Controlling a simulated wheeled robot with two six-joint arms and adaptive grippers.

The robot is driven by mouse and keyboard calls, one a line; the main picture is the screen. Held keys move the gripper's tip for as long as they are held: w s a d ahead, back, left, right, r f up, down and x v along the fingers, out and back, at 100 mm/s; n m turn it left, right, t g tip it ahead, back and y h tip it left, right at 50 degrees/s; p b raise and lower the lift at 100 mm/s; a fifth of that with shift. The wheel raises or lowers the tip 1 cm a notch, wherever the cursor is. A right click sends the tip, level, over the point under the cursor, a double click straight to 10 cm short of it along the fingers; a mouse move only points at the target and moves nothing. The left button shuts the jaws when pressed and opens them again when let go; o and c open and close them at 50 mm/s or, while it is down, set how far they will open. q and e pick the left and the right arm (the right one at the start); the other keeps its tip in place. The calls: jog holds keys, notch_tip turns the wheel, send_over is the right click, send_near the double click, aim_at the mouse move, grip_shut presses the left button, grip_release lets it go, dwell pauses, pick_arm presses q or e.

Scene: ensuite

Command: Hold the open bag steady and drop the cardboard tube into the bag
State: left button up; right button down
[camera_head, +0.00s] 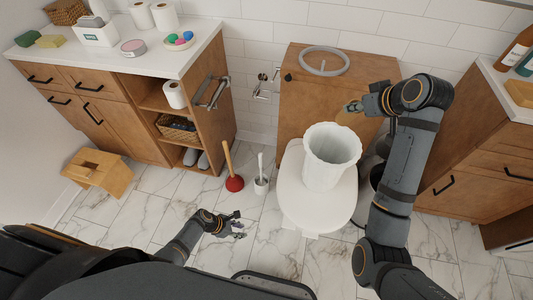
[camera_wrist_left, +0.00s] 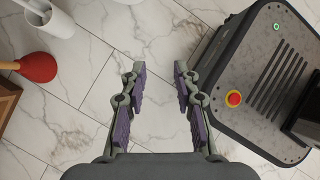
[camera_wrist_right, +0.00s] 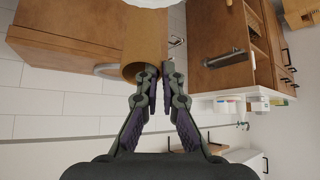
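The white bag (camera_head: 330,158) stands upright with its mouth open on the closed toilet lid (camera_head: 303,207). My right gripper (camera_head: 362,105) is up and to the right of the bag's rim. It is shut on the wall of the brown cardboard tube (camera_head: 349,111). In the right wrist view the tube (camera_wrist_right: 146,42) shows its round open end towards me, with one wall between the fingertips (camera_wrist_right: 160,78). My left gripper (camera_head: 236,226) is low over the floor, left of the toilet and apart from the bag. Its fingers (camera_wrist_left: 158,85) are spread and empty.
A red plunger (camera_head: 233,172) and a white toilet brush (camera_head: 261,180) stand on the floor left of the toilet. A wooden cabinet (camera_head: 300,95) with a grey ring on top is behind the bag. Marble floor is clear around my left gripper.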

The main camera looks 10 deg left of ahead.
pick_arm(q)
jog(key=w+d+r+n+t+h, duration=0.25)
jog(key=w+r+n, duration=0.35)
jog(key=r, duration=0.4)
jog(key=w+d+r+n+t+h, duration=0.1)
jog(key=w+d+r+n+h, duration=0.1)
jog(key=w+r+n+h, duration=0.45)
jog(key=w+d+r+n+t+h, duration=0.15)
jog(key=w+r+n, duration=0.4)
jog(key=r, duration=0.85)
jog(key=w+d+m, duration=0.2)
jog(key=w+d, duration=0.4)
jog(key=d, duration=0.5)
jog(key=shift+w+d+f, duration=0.2)
jog(key=shift+w+d, duration=0.05)
jog(key=shift+d, duration=0.15)
grip_shut()
pick_arm(e)
jog(key=shift+f, duration=0.1)
notch_tip(320, 180, down, 16)
jog(key=w, duration=0.1)
jog(key=shift+w+d+r, duration=0.2)
jog(key=shift+d+r, duration=0.05)
jog(key=shift+d, duration=0.15)
